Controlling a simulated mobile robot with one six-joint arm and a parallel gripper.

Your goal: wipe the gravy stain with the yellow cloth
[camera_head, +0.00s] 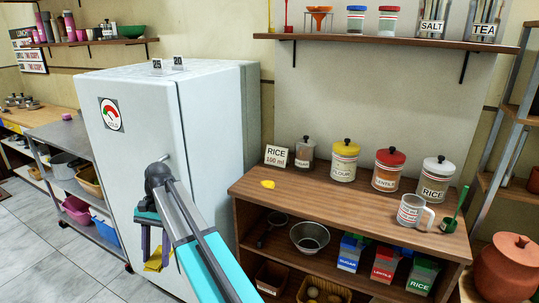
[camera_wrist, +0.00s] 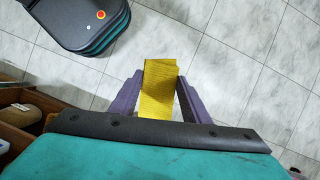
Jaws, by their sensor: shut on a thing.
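My gripper (camera_head: 152,245) is in front of the white fridge, left of the wooden counter (camera_head: 320,196), pointing downward. It is shut on the yellow cloth (camera_head: 154,262), which hangs below the fingers. In the wrist view the cloth (camera_wrist: 158,88) lies between the two purple fingers of my gripper (camera_wrist: 160,95), above the tiled floor. A small bright yellow patch or lump (camera_head: 268,184) is on the counter's left front part. I cannot tell whether it is the gravy stain, and no other stain is clear. My gripper is well apart from it.
Canisters, including the lentils (camera_head: 388,170) and rice (camera_head: 436,179), stand along the counter's back. A white mug (camera_head: 411,210) is at its right. The fridge (camera_head: 165,120) stands left of the counter. The counter's front middle is clear. Open floor (camera_wrist: 240,60) lies below my gripper.

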